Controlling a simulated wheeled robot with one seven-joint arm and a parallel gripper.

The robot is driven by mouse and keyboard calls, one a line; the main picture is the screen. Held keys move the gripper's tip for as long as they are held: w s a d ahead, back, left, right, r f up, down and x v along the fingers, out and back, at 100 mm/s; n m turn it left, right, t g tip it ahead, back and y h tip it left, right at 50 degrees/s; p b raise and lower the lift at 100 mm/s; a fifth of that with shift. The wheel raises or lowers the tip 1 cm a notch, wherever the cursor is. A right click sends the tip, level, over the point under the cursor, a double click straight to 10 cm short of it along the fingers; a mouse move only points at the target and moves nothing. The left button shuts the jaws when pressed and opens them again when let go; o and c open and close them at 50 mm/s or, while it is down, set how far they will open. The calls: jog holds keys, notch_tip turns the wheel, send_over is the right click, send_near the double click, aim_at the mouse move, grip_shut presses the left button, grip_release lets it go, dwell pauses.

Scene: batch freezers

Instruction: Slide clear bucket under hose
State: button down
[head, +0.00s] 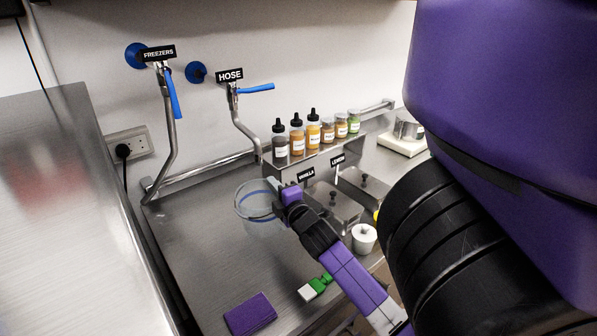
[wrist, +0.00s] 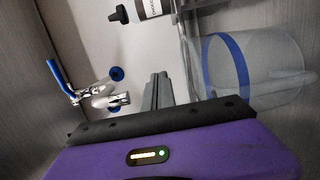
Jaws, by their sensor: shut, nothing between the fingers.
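The clear bucket (head: 256,222), with a blue band, stands upright on the metal counter. The pipe labelled HOSE (head: 238,112) has a blue lever and bends down behind the bucket, its end partly near the bottle shelf. My gripper (head: 281,191) is shut and empty at the bucket's right rim in the head view, overlapping it. In the wrist view my shut fingers (wrist: 157,92) point past the side of the bucket (wrist: 270,75), which lies to their right. I cannot tell whether they touch it.
A FREEZERS pipe (head: 168,118) rises at the left. Sauce bottles (head: 313,132) line a shelf behind lidded bins (head: 333,204). A white cup (head: 364,237), a green-and-white item (head: 315,287) and a purple cloth (head: 249,314) lie nearer. Counter left of the bucket is clear.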

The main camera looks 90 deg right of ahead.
jog(key=s+d+b, duration=0.1)
jog(key=s+d, duration=0.6)
jog(key=shift+b, duration=0.35)
jog(key=shift+s, duration=0.1)
